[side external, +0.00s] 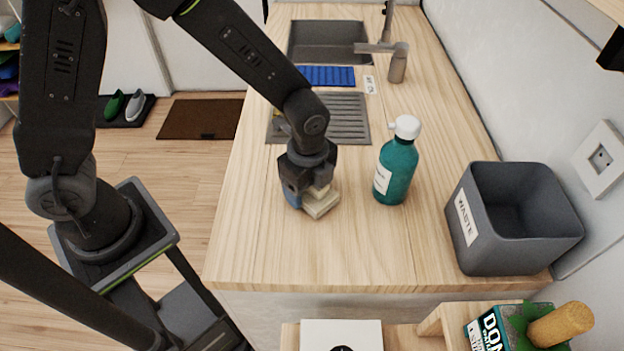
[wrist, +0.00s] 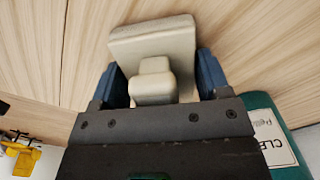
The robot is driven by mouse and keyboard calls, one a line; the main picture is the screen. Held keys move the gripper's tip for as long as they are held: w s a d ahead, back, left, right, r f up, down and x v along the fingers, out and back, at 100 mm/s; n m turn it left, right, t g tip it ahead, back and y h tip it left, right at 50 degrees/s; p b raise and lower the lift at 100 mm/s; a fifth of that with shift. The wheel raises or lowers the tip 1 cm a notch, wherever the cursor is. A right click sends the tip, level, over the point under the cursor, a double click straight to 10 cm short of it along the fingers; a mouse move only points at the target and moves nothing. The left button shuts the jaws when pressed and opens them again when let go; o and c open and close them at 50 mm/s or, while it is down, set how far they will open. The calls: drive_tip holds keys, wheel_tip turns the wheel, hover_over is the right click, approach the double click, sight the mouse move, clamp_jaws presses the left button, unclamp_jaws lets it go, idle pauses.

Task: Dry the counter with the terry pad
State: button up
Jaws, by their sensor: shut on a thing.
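The terry pad (side external: 321,203) is a cream block with a raised grip on top, and it also shows in the wrist view (wrist: 178,42). My gripper (side external: 307,195) is shut on the pad's raised grip, with a blue finger on each side of it in the wrist view (wrist: 155,82). The pad is low over the wooden counter (side external: 270,245), at or very near its surface; I cannot tell whether it touches. No wet patch is clear on the counter.
A teal bottle (side external: 396,165) stands just right of my gripper. A grey waste bin (side external: 512,220) stands at the right edge. The counter's front is clear.

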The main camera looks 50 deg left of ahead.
sight(265, 194)
drive_tip(key=shift+s+a, duration=3)
drive_tip(key=shift+s, duration=0.05)
drive_tip(key=shift+w+d, duration=3.15)
drive_tip(key=shift+w, duration=0.05)
drive_tip(key=shift+w+d+r, duration=0.15)
drive_tip(key=shift+r, duration=0.5)
drive_tip(key=shift+w+d+r, duration=0.1)
drive_tip(key=shift+r, duration=3.35)
